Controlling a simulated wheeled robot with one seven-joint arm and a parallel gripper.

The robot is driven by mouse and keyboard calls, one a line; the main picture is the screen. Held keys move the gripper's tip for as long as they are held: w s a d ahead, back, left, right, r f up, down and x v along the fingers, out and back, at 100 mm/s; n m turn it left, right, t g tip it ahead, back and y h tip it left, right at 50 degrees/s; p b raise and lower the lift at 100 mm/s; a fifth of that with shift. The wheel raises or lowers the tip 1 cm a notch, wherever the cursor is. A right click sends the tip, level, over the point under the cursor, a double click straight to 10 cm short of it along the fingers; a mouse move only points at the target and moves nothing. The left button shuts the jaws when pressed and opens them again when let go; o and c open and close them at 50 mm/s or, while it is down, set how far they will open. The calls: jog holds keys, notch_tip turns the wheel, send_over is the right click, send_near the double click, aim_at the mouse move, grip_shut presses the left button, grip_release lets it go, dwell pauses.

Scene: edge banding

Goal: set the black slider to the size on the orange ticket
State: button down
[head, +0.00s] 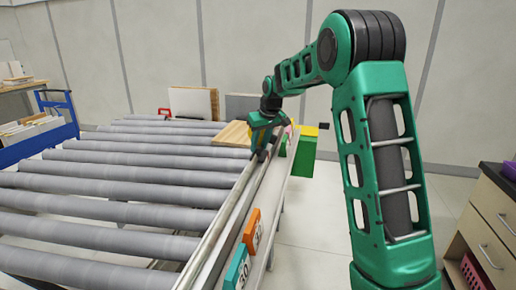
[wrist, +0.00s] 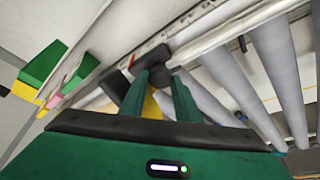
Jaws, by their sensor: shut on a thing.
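The black slider (wrist: 151,57) sits on the long pale rail along the roller table's right edge. In the wrist view its round dark knob (wrist: 158,77) lies between the tips of my green gripper (wrist: 158,88), which is shut on it. In the head view my gripper (head: 262,146) reaches down to the far part of the rail and mostly hides the slider. The orange ticket (head: 252,231) stands on the near part of the rail's outer side. Its number is too small and slanted to read surely.
A teal ticket (head: 237,268), seemingly marked 30, stands nearer than the orange one. Grey rollers (head: 120,185) fill the left. A wooden board (head: 232,134) lies by my gripper at the far end. Green and yellow bins (wrist: 42,68) are beside the rail. Drawers (head: 492,215) stand at right.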

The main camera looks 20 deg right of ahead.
jog(key=shift+w+a, duration=0.1)
jog(key=c, duration=1.6)
grip_release()
jog(key=shift+c, duration=0.2)
jog(key=v, duration=1)
jog(key=shift+r, duration=0.3)
